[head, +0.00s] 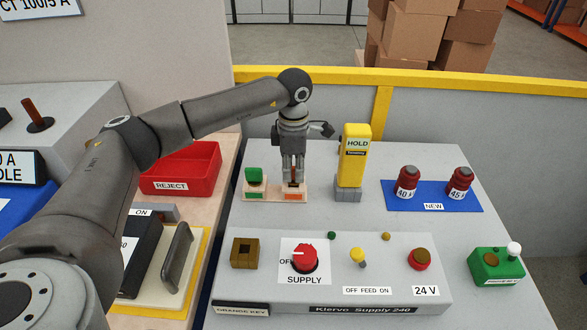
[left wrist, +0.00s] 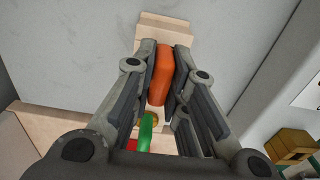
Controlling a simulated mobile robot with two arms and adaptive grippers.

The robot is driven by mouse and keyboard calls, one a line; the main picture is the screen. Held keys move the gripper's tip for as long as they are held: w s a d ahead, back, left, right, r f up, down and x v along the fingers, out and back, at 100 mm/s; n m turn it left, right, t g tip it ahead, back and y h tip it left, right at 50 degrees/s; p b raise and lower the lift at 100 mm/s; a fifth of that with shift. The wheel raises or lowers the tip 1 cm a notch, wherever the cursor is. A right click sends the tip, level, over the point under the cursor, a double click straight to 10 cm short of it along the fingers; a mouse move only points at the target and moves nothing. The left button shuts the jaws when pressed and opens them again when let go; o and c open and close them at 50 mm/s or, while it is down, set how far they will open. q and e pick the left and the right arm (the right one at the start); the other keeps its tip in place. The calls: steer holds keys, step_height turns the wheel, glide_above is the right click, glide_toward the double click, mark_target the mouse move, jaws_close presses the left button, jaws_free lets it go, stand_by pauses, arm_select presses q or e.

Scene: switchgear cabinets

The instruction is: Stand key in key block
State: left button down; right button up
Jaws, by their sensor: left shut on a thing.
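My left gripper (head: 293,180) points down and is shut on the orange key (left wrist: 162,75), whose sides lie between the two fingers. In the head view the orange key (head: 293,191) shows low between the fingertips, at a pale holder (head: 303,183); I cannot tell if it is lifted clear. A green key (head: 254,176) stands in the pale holder to its left. The brown key block (head: 245,252) with a dark top opening sits on the panel's left, above an "ORANGE KEY" label (head: 241,309). The block also shows in the left wrist view (left wrist: 292,143). My right gripper is out of view.
A yellow HOLD post (head: 357,157) stands right of the gripper. The supply panel carries a red knob (head: 305,258), a yellow switch (head: 358,256) and a red button (head: 419,258). A red reject bin (head: 181,168) lies left. Red-topped pieces stand on a blue mat (head: 433,197).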

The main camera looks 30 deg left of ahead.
arm_select(q)
steer(key=shift+f, duration=0.45)
steer(key=c, duration=1.4)
jaws_free()
steer(key=shift+o, duration=0.2)
step_height(320, 180, up, 12)
